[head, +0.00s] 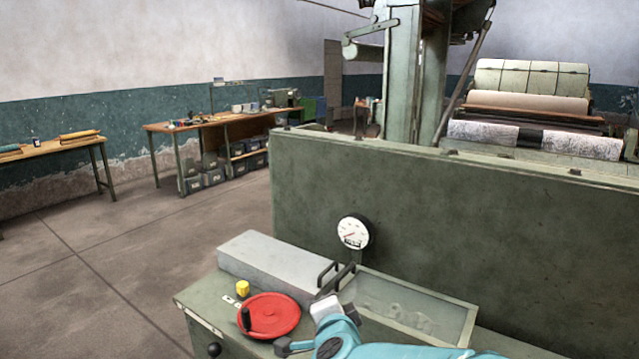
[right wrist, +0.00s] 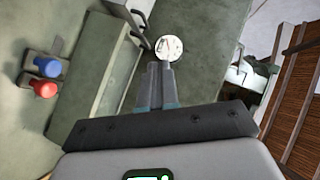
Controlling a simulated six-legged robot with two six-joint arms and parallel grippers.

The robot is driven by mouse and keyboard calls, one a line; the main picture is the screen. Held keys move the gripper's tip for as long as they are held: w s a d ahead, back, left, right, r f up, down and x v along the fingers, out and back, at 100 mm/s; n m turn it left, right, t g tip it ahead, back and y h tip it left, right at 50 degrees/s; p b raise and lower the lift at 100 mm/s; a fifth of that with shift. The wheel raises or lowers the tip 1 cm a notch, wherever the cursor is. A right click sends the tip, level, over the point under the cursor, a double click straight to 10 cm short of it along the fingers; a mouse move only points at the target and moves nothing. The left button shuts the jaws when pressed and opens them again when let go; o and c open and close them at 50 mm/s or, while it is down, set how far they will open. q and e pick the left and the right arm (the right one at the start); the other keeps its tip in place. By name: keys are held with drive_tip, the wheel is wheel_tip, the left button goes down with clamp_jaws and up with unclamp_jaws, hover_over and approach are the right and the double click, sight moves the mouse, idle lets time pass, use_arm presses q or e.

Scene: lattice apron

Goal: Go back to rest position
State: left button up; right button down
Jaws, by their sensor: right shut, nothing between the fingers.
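My right gripper (right wrist: 160,85) shows in the right wrist view with its two grey fingers together and nothing between them. Beyond its tips is a round white gauge (right wrist: 169,47). In the head view my teal right arm (head: 343,338) comes in along the bottom edge, just right of the red handwheel (head: 270,316), over the front of the green machine. The fingertips are hard to make out there. My left gripper is in neither view.
The green machine panel (head: 450,190) with its gauge (head: 354,232) stands close ahead. A yellow knob (head: 243,288) and a grey lidded box with black handles (head: 275,262) sit near the wheel. A workbench (head: 225,125) stands farther back. Open floor (head: 110,250) lies left.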

drive_tip(key=s+d+f+n+g, duration=0.2)
drive_tip(key=s+d+f, duration=0.15)
drive_tip(key=f, duration=0.55)
drive_tip(key=s+d+f+n+g, duration=0.2)
drive_tip(key=s+f, duration=0.2)
drive_tip(key=f, duration=0.5)
drive_tip(key=s+d+f+n+g, duration=0.2)
drive_tip(key=s+f, duration=0.1)
drive_tip(key=f, duration=0.6)
drive_tip(key=s+d+f+n+g+y, duration=0.1)
drive_tip(key=s+f+g, duration=0.3)
drive_tip(key=s, duration=0.8)
drive_tip(key=s+d+f+n+g+y, duration=0.1)
drive_tip(key=s+f+n+g+y, duration=0.1)
drive_tip(key=s+f, duration=0.5)
drive_tip(key=s+n+g, duration=0.1)
drive_tip(key=s, duration=0.4)
drive_tip(key=shift+s+d+f+n+g, duration=0.2)
drive_tip(key=shift+d+n+g, duration=0.1)
drive_tip(key=shift+g, duration=0.1)
drive_tip(key=shift+w, duration=0.1)
